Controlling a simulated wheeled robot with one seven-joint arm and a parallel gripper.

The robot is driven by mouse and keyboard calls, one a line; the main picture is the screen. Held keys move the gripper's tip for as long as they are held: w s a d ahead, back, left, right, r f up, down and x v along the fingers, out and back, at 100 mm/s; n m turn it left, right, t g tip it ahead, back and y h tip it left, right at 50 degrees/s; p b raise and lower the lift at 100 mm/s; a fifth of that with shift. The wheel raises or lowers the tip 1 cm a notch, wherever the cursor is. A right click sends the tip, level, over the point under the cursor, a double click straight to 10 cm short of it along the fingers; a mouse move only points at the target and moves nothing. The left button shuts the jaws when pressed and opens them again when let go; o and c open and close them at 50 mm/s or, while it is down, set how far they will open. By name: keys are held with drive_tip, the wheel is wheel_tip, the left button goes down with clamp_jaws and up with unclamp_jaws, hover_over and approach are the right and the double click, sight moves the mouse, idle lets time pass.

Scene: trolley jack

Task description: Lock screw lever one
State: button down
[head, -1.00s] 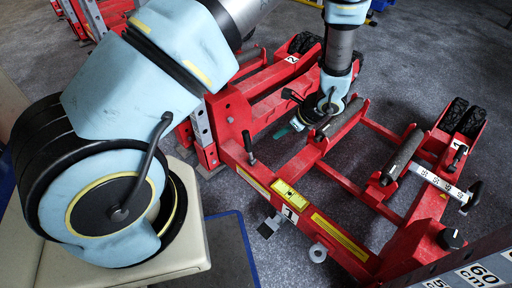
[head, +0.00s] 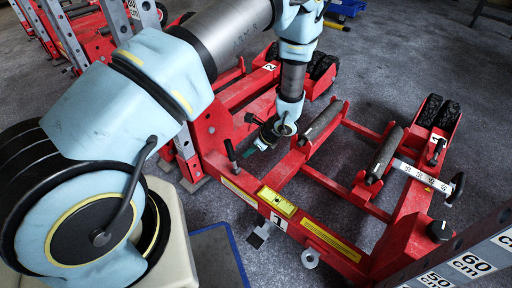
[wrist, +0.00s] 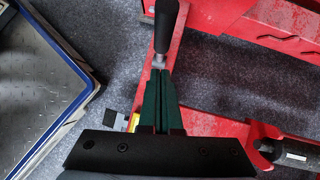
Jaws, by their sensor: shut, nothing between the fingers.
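A screw lever with a black handle (head: 231,151) stands at the near left corner of the red trolley jack (head: 330,232). In the wrist view its black handle (wrist: 166,25) and metal shank are straight beyond my fingertips. A second black-handled lever (head: 437,151) is by a "1" label on the jack's right side. My gripper (head: 256,146) is just right of the left lever in the head view. Its green fingers (wrist: 158,80) are together and empty; their tips appear close to the shank, but I cannot tell whether they touch.
Black rollers (head: 384,155) and red rails lie to the right. A blue-edged platform (wrist: 38,85) is at the left in the wrist view. Grey floor shows between the rails.

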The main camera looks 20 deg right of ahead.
sight(228, 143)
drive_tip(key=shift+w+a+f, duration=0.3)
drive_tip(key=shift+w+a, duration=0.4)
drive_tip(key=shift+w, duration=0.1)
drive_tip(key=shift+w+a+f, duration=0.25)
drive_tip(key=shift+w+a, duration=0.4)
drive_tip(key=shift+w, duration=0.1)
drive_tip(key=shift+w+a+r+g+p, duration=0.2)
drive_tip(key=shift+w+g+p, duration=0.1)
drive_tip(key=shift+p, duration=0.15)
drive_tip(key=w+p, duration=0.1)
drive_tip(key=a+g+h+p, duration=0.1)
drive_tip(key=shift+w+r+p, duration=0.15)
drive_tip(key=shift+w+p, duration=0.25)
drive_tip(key=shift+w+a+f+g+h+p, duration=0.2)
drive_tip(key=shift+w+a+g+h+p, duration=0.1)
drive_tip(key=shift+w+g+p, duration=0.25)
drive_tip(key=shift+w+a+f+g+h+p, duration=0.2)
drive_tip(key=shift+w+a+g+h+p, duration=0.1)
drive_tip(key=shift+w+g+p, duration=0.2)
drive_tip(key=w+a+f+b, duration=0.2)
drive_tip(key=w+a+f, duration=0.1)
drive_tip(key=w+f, duration=0.1)
drive_tip(key=shift+w+f+b, duration=0.25)
drive_tip(key=shift+w+b, duration=0.05)
drive_tip(key=shift+w, duration=0.5)
